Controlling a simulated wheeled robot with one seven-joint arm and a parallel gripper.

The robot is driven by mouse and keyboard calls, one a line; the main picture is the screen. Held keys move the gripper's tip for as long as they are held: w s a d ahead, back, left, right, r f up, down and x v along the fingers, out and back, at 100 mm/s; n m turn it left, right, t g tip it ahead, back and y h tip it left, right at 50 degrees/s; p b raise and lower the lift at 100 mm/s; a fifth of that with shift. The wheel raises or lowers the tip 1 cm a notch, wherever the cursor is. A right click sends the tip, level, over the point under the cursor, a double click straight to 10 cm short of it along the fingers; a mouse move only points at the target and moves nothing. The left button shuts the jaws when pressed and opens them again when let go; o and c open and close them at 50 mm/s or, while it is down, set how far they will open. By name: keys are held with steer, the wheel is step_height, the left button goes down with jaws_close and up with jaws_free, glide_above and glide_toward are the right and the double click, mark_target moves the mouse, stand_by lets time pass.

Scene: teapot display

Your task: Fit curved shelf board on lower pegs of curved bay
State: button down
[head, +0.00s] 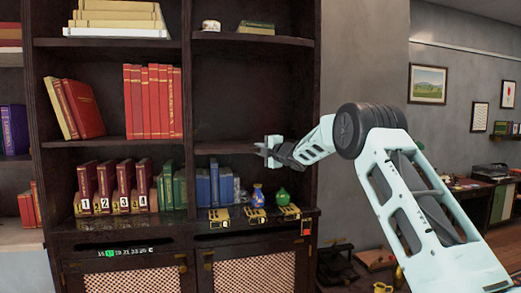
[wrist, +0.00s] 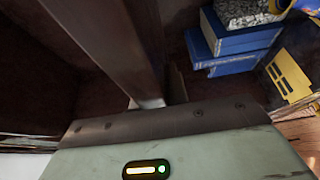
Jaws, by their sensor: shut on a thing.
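The curved bay is the right-hand bay of the dark bookcase (head: 258,85) in the head view. A brown shelf board (head: 225,148) lies across it at mid height, roughly level, above the row of blue books. My gripper (head: 266,150) is at the board's front right part and is shut on it. The board's curve and the lower pegs cannot be made out. In the wrist view a long grey-brown piece (wrist: 130,50) runs up from my gripper's screwed strip; I cannot tell whether it is the board. Whether the board touches pegs is hidden.
Below the board stand blue books (head: 213,185), a blue vase (head: 258,195) and a green pot (head: 282,195) near the ledge front. Blue books (wrist: 232,45) also show in the wrist view. The space above the board is clear.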

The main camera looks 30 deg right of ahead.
steer(key=shift+w+d+r+p, duration=0.15)
steer(key=shift+w+d+p, duration=0.05)
steer(key=shift+w+p, duration=0.65)
steer(key=shift+w+d+r+p, duration=0.15)
steer(key=shift+w+d+p, duration=0.05)
steer(key=shift+w+p, duration=0.55)
steer(key=c, duration=1.3)
jaws_free()
steer(key=shift+s, duration=0.1)
steer(key=shift+f, duration=0.45)
steer(key=s+b, duration=0.3)
steer(key=s, duration=0.2)
steer(key=s+d+b, duration=0.1)
steer(key=s+b, duration=0.2)
steer(key=s, duration=0.3)
steer(key=s+d+b, duration=0.1)
steer(key=s+b, duration=0.3)
steer(key=s, duration=0.2)
steer(key=shift+s+d+r, duration=0.1)
steer(key=shift+d+r, duration=0.05)
steer(key=shift+r, duration=0.1)
